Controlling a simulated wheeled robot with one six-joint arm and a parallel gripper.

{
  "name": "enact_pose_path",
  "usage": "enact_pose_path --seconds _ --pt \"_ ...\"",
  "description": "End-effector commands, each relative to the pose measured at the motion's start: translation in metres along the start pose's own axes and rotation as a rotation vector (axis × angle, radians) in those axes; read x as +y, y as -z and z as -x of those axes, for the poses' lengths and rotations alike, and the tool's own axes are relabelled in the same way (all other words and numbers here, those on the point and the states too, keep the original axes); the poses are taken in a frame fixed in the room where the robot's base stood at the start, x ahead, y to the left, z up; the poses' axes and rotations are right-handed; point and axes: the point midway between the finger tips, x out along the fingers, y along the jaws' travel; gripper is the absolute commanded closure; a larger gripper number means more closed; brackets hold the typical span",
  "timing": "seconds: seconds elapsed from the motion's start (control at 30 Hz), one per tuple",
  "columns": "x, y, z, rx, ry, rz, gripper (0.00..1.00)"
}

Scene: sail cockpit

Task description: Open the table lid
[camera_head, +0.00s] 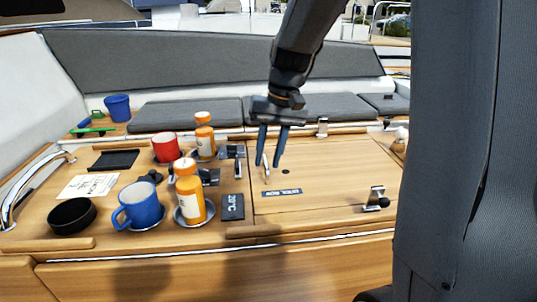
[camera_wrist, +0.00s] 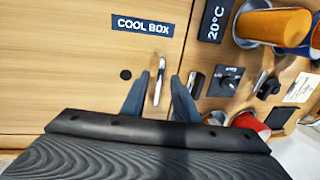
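The table lid (camera_head: 335,170) is a flat wooden panel on the right half of the table and lies closed. It carries a dark "COOL BOX" label (camera_head: 282,192), which also shows in the wrist view (camera_wrist: 143,26). A slim metal handle (camera_wrist: 158,80) stands near the lid's edge beside the label. My gripper (camera_head: 268,164) points down over the lid with its two blue-grey fingers apart. In the wrist view the fingers (camera_wrist: 158,84) are on either side of the handle, with gaps visible. I cannot tell how far the tips are above the lid.
Left of the lid stand a blue mug (camera_head: 139,205), a red mug (camera_head: 166,147), orange bottles (camera_head: 189,195) (camera_head: 204,138) and a black bowl (camera_head: 73,215). A metal latch (camera_head: 376,198) sits at the lid's right. Grey cushions (camera_head: 190,113) lie behind the table.

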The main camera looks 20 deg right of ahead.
Motion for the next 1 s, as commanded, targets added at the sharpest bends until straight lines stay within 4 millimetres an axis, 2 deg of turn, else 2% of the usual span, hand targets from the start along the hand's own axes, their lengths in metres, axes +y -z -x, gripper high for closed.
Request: enact_pose_path --seconds 0.2,0.37,1.0 --pt "0.0006 0.0002 -0.0001 0.001 0.000 -0.001 0.73" --pt "0.0007 0.0003 0.0001 0.001 0.000 -0.002 1.00" --pt "0.0008 0.0006 0.0006 0.002 0.000 -0.002 1.00"
